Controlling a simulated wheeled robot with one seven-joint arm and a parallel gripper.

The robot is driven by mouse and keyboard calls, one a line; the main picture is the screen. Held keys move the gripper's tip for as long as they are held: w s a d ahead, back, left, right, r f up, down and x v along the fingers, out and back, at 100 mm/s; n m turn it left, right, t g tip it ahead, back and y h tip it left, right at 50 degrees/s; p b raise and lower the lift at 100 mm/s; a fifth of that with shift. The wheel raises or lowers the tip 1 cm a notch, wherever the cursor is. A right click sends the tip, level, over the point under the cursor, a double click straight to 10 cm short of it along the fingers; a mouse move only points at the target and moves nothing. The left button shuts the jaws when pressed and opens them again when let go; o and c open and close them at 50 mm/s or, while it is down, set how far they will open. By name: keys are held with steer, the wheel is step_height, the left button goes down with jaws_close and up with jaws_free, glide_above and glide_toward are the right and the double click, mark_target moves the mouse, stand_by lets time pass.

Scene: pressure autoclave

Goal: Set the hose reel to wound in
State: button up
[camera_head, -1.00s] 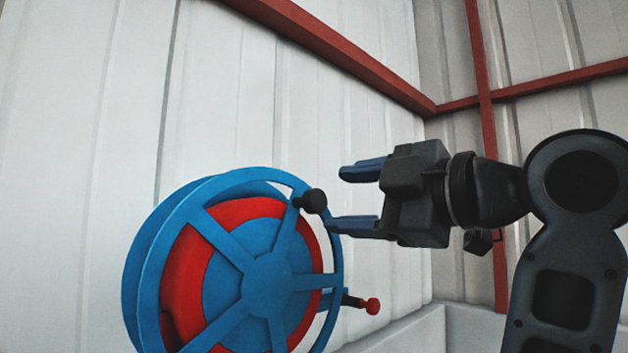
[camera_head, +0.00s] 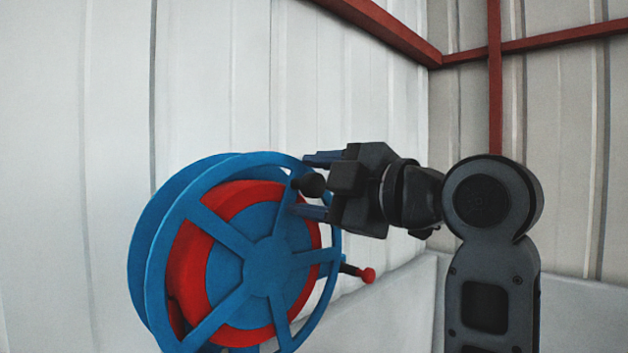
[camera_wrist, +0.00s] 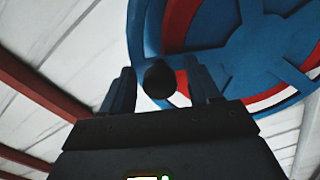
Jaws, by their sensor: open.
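The hose reel (camera_head: 268,268) is a blue spoked wheel with a red hose wound on its drum, against the pale wall. A black crank knob (camera_head: 312,185) sticks out from its upper right rim. My gripper (camera_head: 308,186) is open at the knob, with one blue finger above it and one below. In the wrist view the knob (camera_wrist: 159,79) sits between the two dark fingers (camera_wrist: 160,90), with a gap on each side. The reel (camera_wrist: 240,50) fills the upper right there. Whether a finger touches the knob cannot be told.
A red-tipped fitting (camera_head: 366,274) sticks out at the reel's right side. White corrugated wall (camera_head: 70,150) stands behind the reel, with red beams (camera_head: 385,28) above. A pale ledge (camera_head: 400,305) runs along the lower right.

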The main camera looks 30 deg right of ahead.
jaws_close()
stand_by(0.7)
